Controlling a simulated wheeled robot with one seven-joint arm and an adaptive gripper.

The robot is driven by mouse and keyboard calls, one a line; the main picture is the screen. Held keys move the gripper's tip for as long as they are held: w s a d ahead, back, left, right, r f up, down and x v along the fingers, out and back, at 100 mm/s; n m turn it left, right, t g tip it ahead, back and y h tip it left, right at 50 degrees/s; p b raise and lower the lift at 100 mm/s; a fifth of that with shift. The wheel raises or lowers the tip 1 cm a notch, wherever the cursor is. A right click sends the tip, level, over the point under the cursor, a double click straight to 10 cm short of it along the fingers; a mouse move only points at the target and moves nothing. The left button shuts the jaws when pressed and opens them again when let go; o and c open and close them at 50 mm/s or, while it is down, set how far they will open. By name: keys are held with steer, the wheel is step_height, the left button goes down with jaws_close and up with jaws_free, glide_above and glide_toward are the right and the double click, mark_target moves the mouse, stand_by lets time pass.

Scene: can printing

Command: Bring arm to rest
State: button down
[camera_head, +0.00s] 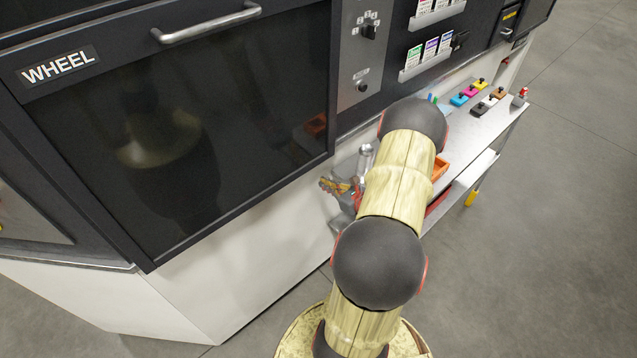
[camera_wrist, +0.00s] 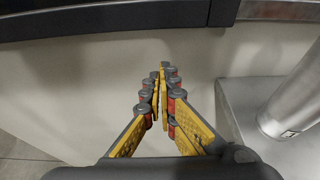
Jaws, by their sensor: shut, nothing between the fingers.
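My arm reaches out from the bottom of the head view toward the machine, bent at its dark round joints. My gripper (camera_head: 328,186) shows at the far end, left of the arm, close to the white lower panel of the machine. In the wrist view my gripper (camera_wrist: 161,72) has its yellow and grey fingers brought together at the tips, with nothing between them. The fingers point at the pale panel under a dark edge. Part of the gripper and wrist is hidden behind the arm in the head view.
The machine's dark window labelled WHEEL (camera_head: 190,130) fills the left. A metal shelf (camera_head: 480,140) with coloured blocks and an orange tray (camera_head: 440,167) stands right of the arm. A grey cylinder (camera_wrist: 295,100) is close right of the gripper. Open floor (camera_head: 560,260) lies at right.

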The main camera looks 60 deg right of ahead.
steer(key=v, duration=0.6)
steer(key=shift+a, duration=0.2)
steer(key=shift+s, duration=0.15)
